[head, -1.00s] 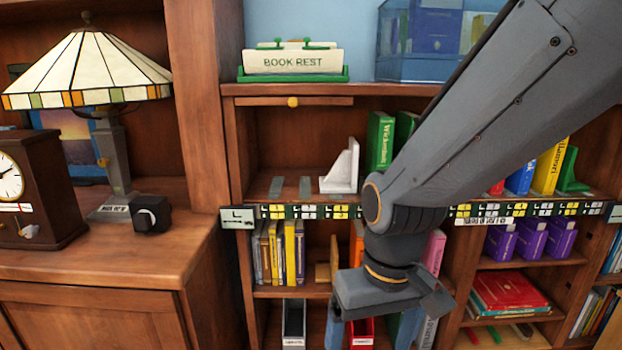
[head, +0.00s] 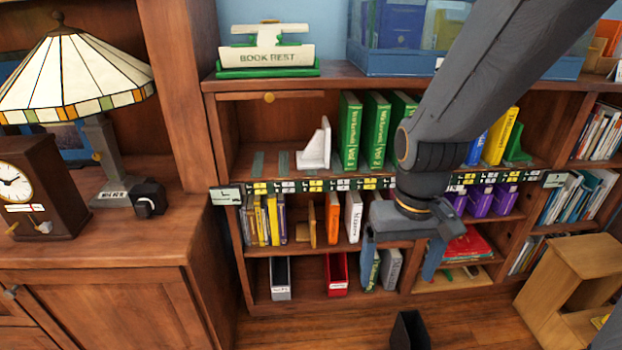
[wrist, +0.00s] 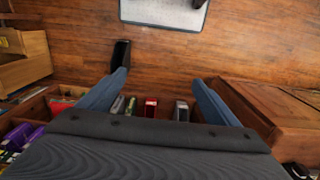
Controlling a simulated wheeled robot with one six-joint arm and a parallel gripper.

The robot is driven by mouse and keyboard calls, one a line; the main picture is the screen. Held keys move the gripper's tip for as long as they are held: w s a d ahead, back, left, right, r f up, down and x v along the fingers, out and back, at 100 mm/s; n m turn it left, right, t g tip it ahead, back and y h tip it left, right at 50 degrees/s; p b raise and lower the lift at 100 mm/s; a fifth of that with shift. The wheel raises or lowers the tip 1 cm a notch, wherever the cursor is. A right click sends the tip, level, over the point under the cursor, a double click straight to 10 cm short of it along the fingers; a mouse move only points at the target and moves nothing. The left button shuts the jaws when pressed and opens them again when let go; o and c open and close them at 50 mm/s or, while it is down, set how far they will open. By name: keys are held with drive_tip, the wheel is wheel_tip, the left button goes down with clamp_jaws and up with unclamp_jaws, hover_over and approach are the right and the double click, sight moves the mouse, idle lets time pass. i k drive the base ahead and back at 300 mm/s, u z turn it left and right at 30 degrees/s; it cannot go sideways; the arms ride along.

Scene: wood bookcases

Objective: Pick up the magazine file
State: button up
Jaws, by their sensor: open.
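Several magazine files are in view, and I cannot tell which one the task means. A black magazine file (head: 410,330) stands on the floor in front of the bookcase; it also shows in the wrist view (wrist: 121,55). A grey magazine file (head: 280,279) and a red magazine file (head: 336,274) stand on the bottom shelf; the wrist view shows the red (wrist: 151,108) and grey (wrist: 181,110) ones beyond my gripper. My gripper (head: 401,262) is open and empty, above the black file in the head view, apart from it. Its two blue fingers are spread in the wrist view (wrist: 158,83).
The bookcase (head: 310,82) holds books, with a book rest (head: 268,58) on top. A cabinet (head: 110,300) with a lamp (head: 75,85) stands at left. A wooden step stool (head: 572,285) is at right. A light mat (wrist: 165,12) lies on the floor. Some wood floor is clear.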

sight(280, 277)
drive_tip(key=z, duration=2.15)
drive_tip(key=k, duration=0.95)
drive_tip(key=u, duration=1.65)
